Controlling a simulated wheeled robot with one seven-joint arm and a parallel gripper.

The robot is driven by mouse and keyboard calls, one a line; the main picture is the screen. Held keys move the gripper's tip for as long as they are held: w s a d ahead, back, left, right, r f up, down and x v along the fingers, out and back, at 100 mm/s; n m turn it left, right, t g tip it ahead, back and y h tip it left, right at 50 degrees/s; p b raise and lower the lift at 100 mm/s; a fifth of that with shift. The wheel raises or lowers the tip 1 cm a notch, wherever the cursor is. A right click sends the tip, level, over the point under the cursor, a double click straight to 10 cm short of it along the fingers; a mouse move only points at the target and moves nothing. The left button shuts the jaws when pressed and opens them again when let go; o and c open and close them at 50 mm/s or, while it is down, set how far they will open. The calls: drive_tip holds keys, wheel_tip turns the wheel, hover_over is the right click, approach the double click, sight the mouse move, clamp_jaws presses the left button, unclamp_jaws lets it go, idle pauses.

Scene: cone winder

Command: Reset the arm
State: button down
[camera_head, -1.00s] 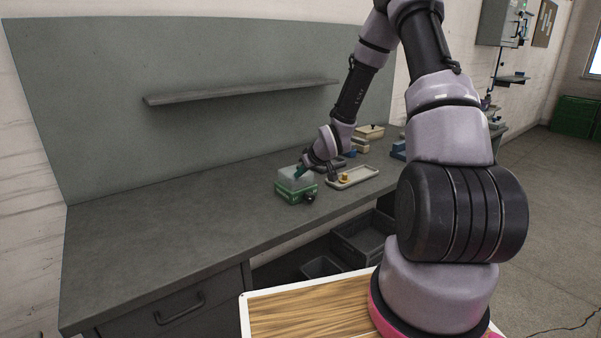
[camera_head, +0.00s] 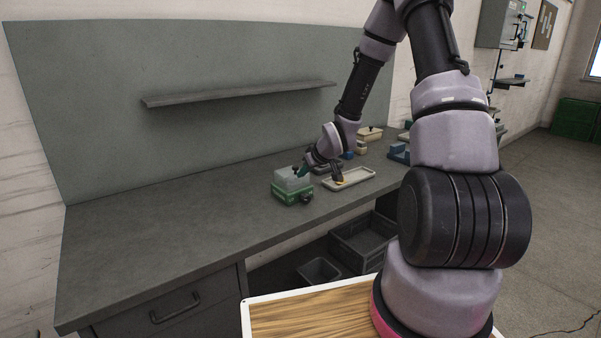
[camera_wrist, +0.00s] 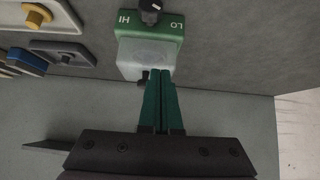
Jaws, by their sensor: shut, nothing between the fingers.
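My gripper (camera_wrist: 162,104) shows in the wrist view with its two green fingers together and nothing between them. I cannot tell whether the fingers touch the box.
A pale tray (camera_head: 352,182) with a yellow piece lies right of the green box. A cream box (camera_head: 369,133) and blue blocks (camera_head: 399,152) stand farther back. A wall shelf (camera_head: 240,93) runs above the bench (camera_head: 170,220), whose left part is clear.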

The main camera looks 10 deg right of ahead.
drive_tip(key=s+d+f, duration=0.2)
drive_tip(key=s, duration=0.3)
drive_tip(key=s+d+r+m+h, duration=0.2)
drive_tip(key=s+r, duration=0.2)
drive_tip(key=r, duration=0.7)
drive_tip(key=s+d+r+m+h, duration=0.15)
drive_tip(key=s+r, duration=0.35)
drive_tip(key=r, duration=0.6)
drive_tip(key=s+a+r+m+y, duration=0.1)
drive_tip(key=s+a+r+m, duration=0.1)
drive_tip(key=s+r, duration=0.4)
drive_tip(key=s+a+r+m+g+y, duration=0.1)
drive_tip(key=s+r+m, duration=0.2)
drive_tip(key=s, duration=0.9)
wheel_tip(320, 180, up, 3)
drive_tip(key=shift+s+a+r, duration=0.15)
drive_tip(key=shift+a, duration=0.25)
